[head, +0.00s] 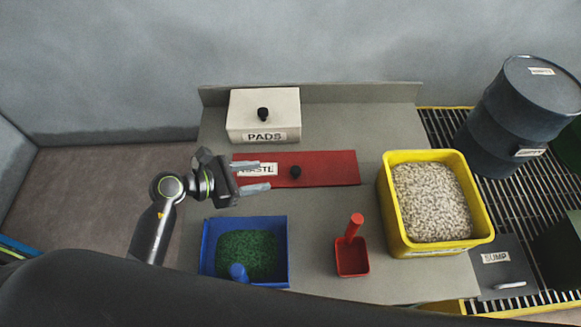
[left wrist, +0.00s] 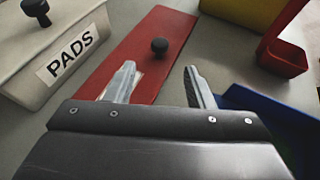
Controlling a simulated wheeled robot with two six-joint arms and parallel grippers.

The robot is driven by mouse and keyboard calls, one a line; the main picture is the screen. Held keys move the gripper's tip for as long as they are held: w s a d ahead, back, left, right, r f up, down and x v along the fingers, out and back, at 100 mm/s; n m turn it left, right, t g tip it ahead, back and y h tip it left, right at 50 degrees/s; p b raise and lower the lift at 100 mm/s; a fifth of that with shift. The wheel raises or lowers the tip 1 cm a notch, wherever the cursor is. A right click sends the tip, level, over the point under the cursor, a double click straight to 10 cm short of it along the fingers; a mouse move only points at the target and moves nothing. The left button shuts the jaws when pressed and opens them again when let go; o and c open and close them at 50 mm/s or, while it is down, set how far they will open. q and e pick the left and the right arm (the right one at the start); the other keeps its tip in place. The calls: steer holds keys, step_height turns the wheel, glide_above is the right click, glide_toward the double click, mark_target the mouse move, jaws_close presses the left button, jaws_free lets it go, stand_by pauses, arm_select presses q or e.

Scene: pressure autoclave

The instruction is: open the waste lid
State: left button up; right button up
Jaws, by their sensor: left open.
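The waste lid (head: 330,168) is a flat red panel on the grey bench, with a black round knob (head: 296,172) near its middle and a partly covered white label at its left end. It lies flat. My left gripper (head: 270,176) is open over the left part of the lid, its fingers pointing right towards the knob. In the left wrist view, the knob (left wrist: 160,46) stands ahead of the two open fingertips (left wrist: 160,72), apart from them, and the red lid (left wrist: 135,45) runs under the left finger. My right gripper is not in view.
A white PADS box (head: 264,108) with a black knob stands behind the lid. A blue bin of green granules (head: 208,245), a red scoop (head: 352,258) and a yellow tub of pale pellets (head: 392,218) surround the front and right. A dark drum (head: 490,135) stands on the grating at right.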

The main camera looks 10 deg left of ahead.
mark_target(294, 170)
arm_select(q)
steer(key=p+x, duration=0.1)
steer(key=x, duration=0.9)
steer(key=shift+d, duration=0.1)
jaws_close()
